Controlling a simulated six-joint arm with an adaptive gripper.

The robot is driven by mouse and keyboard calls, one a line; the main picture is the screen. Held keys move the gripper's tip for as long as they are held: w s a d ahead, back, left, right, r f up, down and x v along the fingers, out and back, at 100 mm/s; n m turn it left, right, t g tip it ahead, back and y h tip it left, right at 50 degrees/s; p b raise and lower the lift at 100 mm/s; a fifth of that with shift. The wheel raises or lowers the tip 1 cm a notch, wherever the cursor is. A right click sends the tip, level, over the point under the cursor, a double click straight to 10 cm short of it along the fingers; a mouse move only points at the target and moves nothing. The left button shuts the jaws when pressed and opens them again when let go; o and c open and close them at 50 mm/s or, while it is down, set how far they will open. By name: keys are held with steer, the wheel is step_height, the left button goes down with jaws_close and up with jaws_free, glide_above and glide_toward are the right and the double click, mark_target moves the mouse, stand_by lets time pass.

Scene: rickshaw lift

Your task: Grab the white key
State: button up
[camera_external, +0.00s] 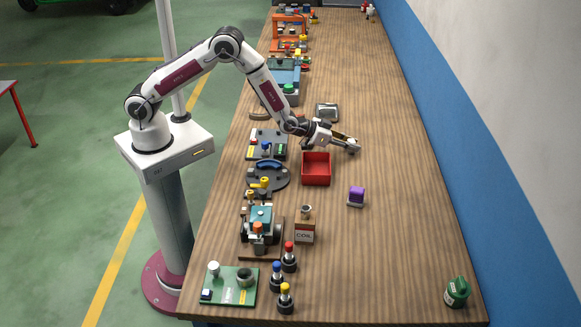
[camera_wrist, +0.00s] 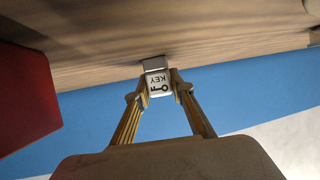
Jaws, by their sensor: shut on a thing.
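The white key is a small white block marked "KEY" with a key symbol (camera_wrist: 157,82) in the wrist view. My gripper (camera_wrist: 159,88) has its two fingers on either side of the block and is shut on it. The block's far end reaches close to the wooden table surface; I cannot tell whether it touches. In the external view my gripper (camera_external: 352,147) is low over the table, just behind and right of the red bin, and the key is too small there to make out clearly.
An open red bin (camera_external: 316,169) stands close to my gripper; its side also shows at the left of the wrist view (camera_wrist: 25,100). A purple block (camera_external: 356,196) sits to the right. Several devices line the table's left side. The table's right side (camera_external: 420,180) is mostly clear.

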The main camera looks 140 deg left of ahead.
mark_target(352, 140)
steer(key=shift+r, duration=0.15)
steer(key=shift+r, duration=4.85)
